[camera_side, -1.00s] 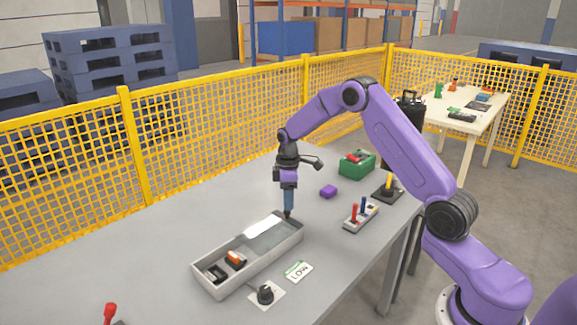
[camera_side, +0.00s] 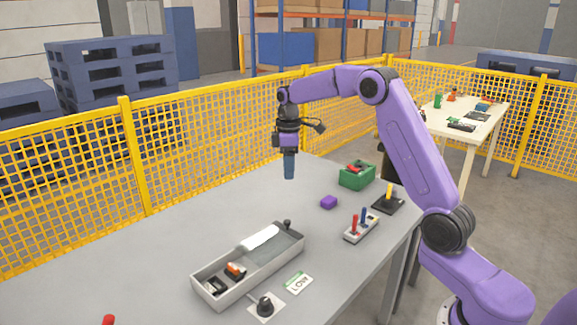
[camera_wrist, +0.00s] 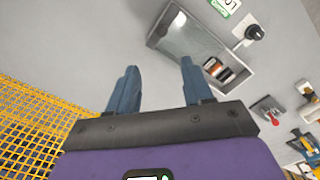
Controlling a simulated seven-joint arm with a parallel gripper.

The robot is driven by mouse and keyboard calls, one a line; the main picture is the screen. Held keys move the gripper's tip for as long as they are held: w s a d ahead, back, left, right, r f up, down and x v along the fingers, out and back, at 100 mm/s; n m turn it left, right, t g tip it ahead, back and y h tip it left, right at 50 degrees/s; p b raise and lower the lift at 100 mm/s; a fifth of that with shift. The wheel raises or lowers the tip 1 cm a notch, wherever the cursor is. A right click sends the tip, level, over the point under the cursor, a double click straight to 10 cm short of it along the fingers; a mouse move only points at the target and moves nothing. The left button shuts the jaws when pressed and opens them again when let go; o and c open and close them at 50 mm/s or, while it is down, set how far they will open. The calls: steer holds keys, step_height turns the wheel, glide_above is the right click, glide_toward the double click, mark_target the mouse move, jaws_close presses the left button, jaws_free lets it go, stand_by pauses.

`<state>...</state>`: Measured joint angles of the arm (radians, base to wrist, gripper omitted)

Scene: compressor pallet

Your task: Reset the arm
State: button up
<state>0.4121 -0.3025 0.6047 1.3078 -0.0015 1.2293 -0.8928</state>
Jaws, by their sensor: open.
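My gripper (camera_side: 289,166) hangs pointing down above the grey table (camera_side: 170,245), behind the grey tray and clear of it. In the wrist view its two blue fingers (camera_wrist: 160,88) stand apart with nothing between them. The grey tray (camera_side: 205,291) lies on the table.
A black knob (camera_side: 265,307) and a label card (camera_side: 299,282) lie in front. A yellow fence (camera_side: 215,128) runs behind the table.

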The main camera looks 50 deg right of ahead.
steer(key=s+a+r+n, duration=0.2)
steer(key=s+a, duration=1.5)
steer(key=s+d+f+n, duration=0.1)
steer(key=s+f, duration=0.2)
steer(key=s, duration=2)
steer(key=shift+s+d+n, duration=0.2)
steer(key=shift+s+n, duration=0.1)
steer(key=shift+s, duration=0.05)
